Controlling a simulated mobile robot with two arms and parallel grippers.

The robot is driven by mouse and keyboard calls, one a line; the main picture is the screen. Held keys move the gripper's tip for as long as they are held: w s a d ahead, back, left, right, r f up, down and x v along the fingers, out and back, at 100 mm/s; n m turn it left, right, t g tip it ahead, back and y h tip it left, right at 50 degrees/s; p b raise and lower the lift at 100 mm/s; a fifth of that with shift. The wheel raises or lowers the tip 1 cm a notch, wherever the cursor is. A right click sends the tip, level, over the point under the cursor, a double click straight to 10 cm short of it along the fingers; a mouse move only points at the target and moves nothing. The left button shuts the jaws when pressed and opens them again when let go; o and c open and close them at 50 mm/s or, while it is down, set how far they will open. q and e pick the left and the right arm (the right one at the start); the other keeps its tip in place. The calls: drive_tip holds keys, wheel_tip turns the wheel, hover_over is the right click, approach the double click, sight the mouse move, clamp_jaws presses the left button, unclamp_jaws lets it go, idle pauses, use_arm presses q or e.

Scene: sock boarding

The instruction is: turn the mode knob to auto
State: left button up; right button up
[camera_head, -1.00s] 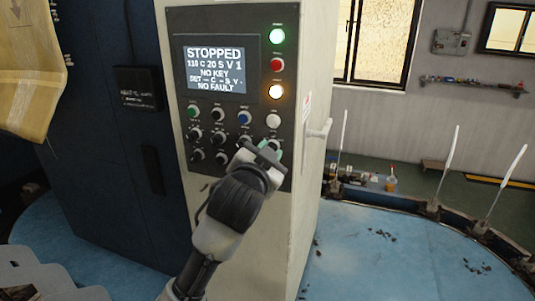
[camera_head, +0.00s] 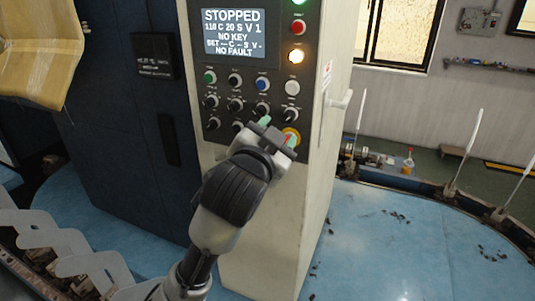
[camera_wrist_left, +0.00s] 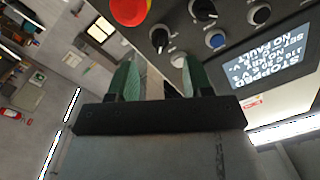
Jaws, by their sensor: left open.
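The control panel (camera_head: 278,30) of the machine carries rows of small dark knobs, one of them a knob (camera_head: 235,105) in the lower rows. Their labels are too small to read, so I cannot tell which is the mode knob or its setting. My left gripper (camera_head: 278,131), with green fingertips, is open in front of the panel's lower right and hides part of it. In the left wrist view, the open, empty fingers (camera_wrist_left: 161,65) point at the panel, with a knob (camera_wrist_left: 159,37) just beyond the gap. Contact cannot be judged. My right gripper is out of view.
A red stop button (camera_wrist_left: 130,10) with a yellow surround (camera_head: 292,131) is close to the fingers. Above are colored push buttons and a screen (camera_head: 234,33) reading STOPPED, NO KEY, NO FAULT. A white handle (camera_head: 340,101) sticks out from the cabinet's right side.

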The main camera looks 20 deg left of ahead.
use_arm(q)
drive_tip(key=s+b, duration=0.1)
drive_tip(key=s, duration=0.4)
drive_tip(key=shift+f, duration=0.1)
drive_tip(key=shift+w, duration=0.1)
